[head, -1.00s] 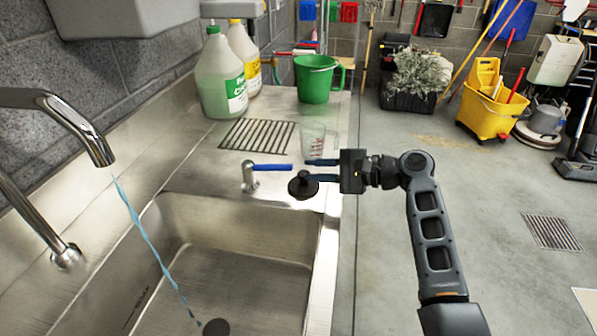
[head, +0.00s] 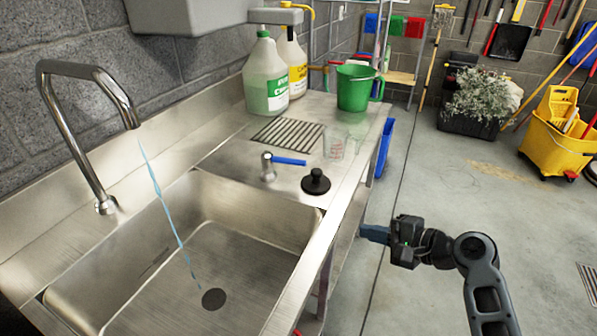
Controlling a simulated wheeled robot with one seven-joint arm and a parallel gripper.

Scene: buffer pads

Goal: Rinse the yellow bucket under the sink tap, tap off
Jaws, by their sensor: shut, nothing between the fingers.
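The steel tap (head: 88,75) stands at the left and a thin blue stream of water (head: 162,205) falls from its spout. The water lands in the sink (head: 225,264) near the dark round drain (head: 214,299). A blue-handled lever (head: 288,161) on a metal post stands on the counter behind the sink. A yellow wheeled bucket (head: 556,148) with a wringer stands on the floor at the far right, partly cut off. My gripper (head: 374,233) is shut and empty, beside the counter's right edge, apart from everything.
A black stopper (head: 316,181), a clear measuring cup (head: 340,145), a green bucket (head: 354,88) and white jugs (head: 265,75) stand on the counter. A blue item (head: 385,148) shows past the counter's right edge. The floor (head: 440,190) between counter and yellow bucket is largely clear.

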